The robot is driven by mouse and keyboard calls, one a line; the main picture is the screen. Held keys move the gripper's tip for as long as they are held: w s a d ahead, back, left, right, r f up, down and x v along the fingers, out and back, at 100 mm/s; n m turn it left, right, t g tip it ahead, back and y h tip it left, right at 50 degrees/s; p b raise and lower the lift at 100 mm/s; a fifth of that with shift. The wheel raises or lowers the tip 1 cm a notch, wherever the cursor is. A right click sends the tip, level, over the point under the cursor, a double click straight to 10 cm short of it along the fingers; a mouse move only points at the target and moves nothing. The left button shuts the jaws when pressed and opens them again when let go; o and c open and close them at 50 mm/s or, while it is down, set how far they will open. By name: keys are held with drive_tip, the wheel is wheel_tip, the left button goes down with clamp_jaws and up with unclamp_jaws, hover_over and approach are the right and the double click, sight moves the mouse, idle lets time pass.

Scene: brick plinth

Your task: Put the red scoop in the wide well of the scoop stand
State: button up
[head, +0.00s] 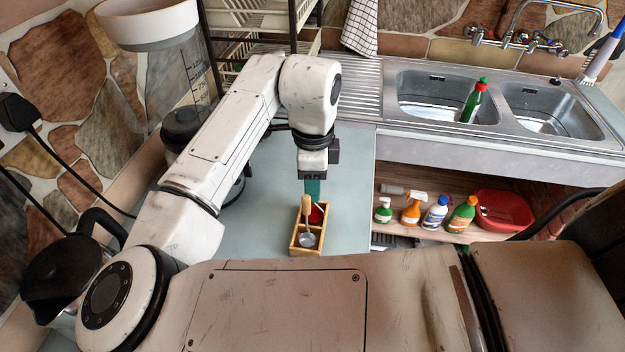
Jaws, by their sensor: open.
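The scoop stand (293,250) is a small light-wood box with compartments, on the pale counter below my gripper. The red scoop (317,215) shows as a red patch at the stand's back right, just under my fingers. Its handle is hidden or cannot be told from the fingers, and I cannot tell which well it is in. My gripper (313,192) points down with green fingers over the back of the stand. It is open; the gap between the fingers does not show clearly from here. A grey metal scoop (307,239) with a wooden handle stands at the front of the stand.
The pale counter (345,220) is clear right of the stand, up to its edge above a shelf with several bottles and a red basin (505,210). A kettle (65,270) stands at left. A steel sink (430,95) holding a green bottle (473,101) is at back right.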

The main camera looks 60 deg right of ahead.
wheel_tip(320, 180, up, 12)
drive_tip(key=shift+f+b, duration=0.1)
drive_tip(key=shift+b, duration=0.3)
idle(0.6)
